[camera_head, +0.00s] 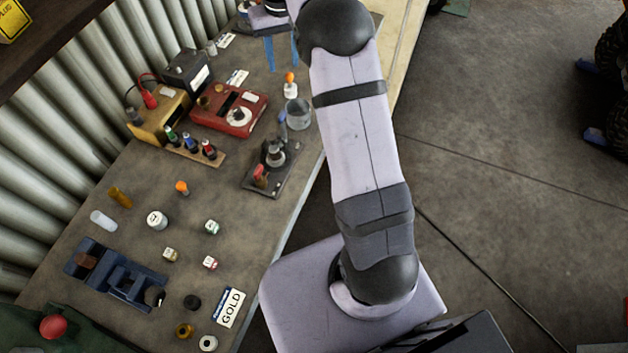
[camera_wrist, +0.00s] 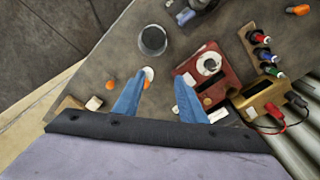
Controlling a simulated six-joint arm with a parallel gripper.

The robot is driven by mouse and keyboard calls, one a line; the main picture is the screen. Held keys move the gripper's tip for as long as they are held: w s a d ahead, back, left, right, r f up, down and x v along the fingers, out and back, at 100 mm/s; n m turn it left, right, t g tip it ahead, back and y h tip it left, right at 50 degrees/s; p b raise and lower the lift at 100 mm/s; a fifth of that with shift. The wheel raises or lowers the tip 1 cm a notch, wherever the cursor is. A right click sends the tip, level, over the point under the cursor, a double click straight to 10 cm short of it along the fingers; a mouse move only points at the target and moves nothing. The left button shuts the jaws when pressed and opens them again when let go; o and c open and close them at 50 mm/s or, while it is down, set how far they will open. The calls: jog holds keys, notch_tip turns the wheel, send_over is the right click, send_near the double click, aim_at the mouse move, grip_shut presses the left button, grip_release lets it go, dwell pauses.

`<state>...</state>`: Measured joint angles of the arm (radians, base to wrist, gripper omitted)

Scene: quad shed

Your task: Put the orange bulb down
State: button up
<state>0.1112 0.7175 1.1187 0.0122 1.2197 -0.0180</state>
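In the wrist view the bulb (camera_wrist: 147,85) and the white holder (camera_wrist: 149,73) show close beside my left-hand finger. My gripper (camera_head: 283,68) is above the bench just behind the bulb, its two blue fingers apart with nothing between them. In the wrist view my gripper (camera_wrist: 159,78) is also open. Another orange piece (camera_wrist: 110,84) shows left of the fingers in the wrist view.
A metal cup (camera_head: 298,114) stands just in front of the white holder. A red meter box (camera_head: 230,110) is to the left, with a yellow box (camera_head: 158,113) beyond. A dark stand (camera_head: 270,168), a blue tray (camera_head: 115,275) and several small jars occupy the nearer bench.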

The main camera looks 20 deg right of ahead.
jog(key=s+a+f, duration=0.2)
jog(key=s, duration=0.8)
jog(key=s+a+f, duration=0.2)
jog(key=s, duration=0.9)
jog(key=s+a+f+n+g, duration=0.1)
jog(key=s+f, duration=0.1)
jog(key=s, duration=0.9)
jog(key=shift+a, duration=0.4)
jog(key=shift+s+f, duration=0.1)
jog(key=shift+f, duration=0.15)
